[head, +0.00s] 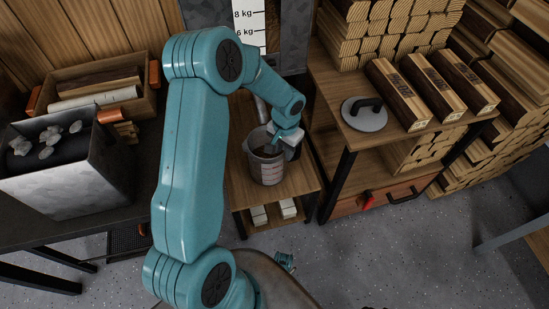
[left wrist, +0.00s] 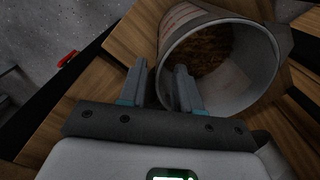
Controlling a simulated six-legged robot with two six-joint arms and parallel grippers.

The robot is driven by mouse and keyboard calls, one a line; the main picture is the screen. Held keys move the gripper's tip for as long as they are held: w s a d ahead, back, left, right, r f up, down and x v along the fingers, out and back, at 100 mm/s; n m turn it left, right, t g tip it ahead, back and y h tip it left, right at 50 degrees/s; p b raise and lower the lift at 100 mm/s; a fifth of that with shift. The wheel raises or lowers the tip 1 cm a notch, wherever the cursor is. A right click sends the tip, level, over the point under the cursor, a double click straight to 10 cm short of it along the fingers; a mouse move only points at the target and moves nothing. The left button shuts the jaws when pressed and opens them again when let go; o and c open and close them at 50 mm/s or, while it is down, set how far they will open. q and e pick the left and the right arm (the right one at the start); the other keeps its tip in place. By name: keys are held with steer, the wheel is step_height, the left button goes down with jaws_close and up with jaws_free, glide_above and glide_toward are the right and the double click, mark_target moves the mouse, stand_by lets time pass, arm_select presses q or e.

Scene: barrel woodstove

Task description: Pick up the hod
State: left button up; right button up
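A light grey bucket with scale marks on its side, which looks like the hod (head: 268,170), stands upright on a small wooden stand. It holds brown loose material, seen through its open mouth in the left wrist view (left wrist: 235,82). My left gripper (head: 277,143) is at the rim of the bucket. In the left wrist view its two fingers (left wrist: 160,90) are apart, with a visible gap, and the right finger overlaps the near rim. I cannot tell whether either finger touches it.
A wooden shelf unit (head: 400,138) with a lidded hole cover (head: 364,118) and wood blocks stands close on the right. A metal bin (head: 75,185) with grey lumps sits on the left table. A kg scale (head: 249,25) rises behind. Open floor (head: 400,250) lies at lower right.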

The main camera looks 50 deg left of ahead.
mark_target(284, 159)
arm_select(q)
step_height(284, 159, down, 6)
steer(key=shift+r+b, duration=0.2)
steer(key=shift+b, duration=0.7)
steer(key=shift+r, duration=0.1)
jaws_close()
stand_by(0.6)
